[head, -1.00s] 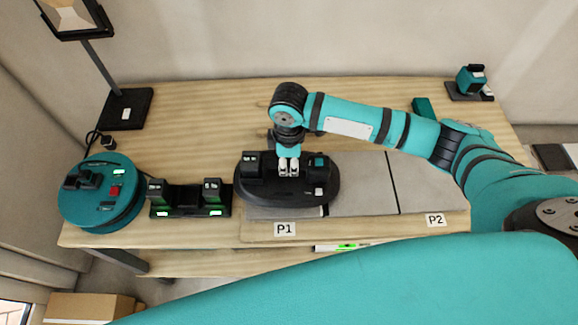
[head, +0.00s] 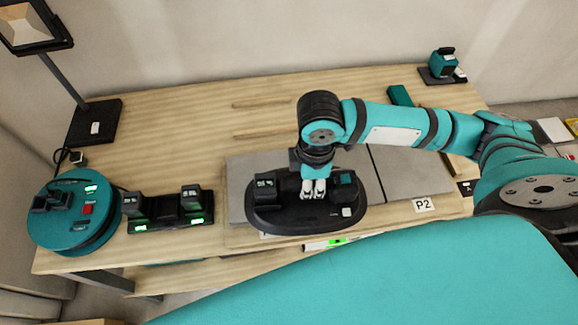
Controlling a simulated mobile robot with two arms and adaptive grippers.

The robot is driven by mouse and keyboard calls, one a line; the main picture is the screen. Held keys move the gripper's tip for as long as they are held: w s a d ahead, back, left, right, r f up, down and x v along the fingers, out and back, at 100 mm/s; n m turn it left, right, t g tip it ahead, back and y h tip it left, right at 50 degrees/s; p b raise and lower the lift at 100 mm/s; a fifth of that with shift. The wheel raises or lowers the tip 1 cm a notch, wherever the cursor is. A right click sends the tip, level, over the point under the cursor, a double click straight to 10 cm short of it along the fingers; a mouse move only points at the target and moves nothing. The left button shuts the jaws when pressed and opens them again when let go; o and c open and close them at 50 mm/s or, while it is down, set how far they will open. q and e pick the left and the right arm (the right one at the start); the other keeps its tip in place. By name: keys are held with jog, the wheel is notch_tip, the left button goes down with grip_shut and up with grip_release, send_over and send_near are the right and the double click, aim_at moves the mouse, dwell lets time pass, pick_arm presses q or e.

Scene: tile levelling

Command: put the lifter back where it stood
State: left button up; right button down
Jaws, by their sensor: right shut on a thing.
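The lifter (head: 280,218) is a black oval plate with two dark upright blocks, one with a teal part. My right gripper (head: 314,187) is shut on the middle of the lifter, coming down from above. The lifter looks level and covers the front of the left grey tile (head: 239,179), including where the P1 label was. It looks raised off the tile, but the gap cannot be seen. The right grey tile (head: 405,172) lies beside it, with the P2 label (head: 424,205) in front. My left gripper is not in view.
A dark dock with green lights (head: 169,224) and a round teal machine (head: 73,225) stand at the left. A lamp base (head: 95,123) is at back left, a teal device (head: 442,64) at back right. Thin wooden strips (head: 262,103) lie on otherwise clear wood behind.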

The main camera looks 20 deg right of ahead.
aim_at(321, 204)
jog(key=shift+s+d+r, duration=0.1)
jog(key=shift+s+d, duration=0.2)
jog(key=shift+s, duration=0.25)
jog(key=shift+s+d+r, duration=0.1)
jog(key=shift+s+d, duration=0.2)
jog(key=shift+s, duration=0.25)
jog(key=shift+s+d+r, duration=0.15)
jog(key=shift+s, duration=0.25)
notch_tip(321, 204, up, 6)
jog(key=p, duration=0.8)
jog(key=shift+s, duration=0.1)
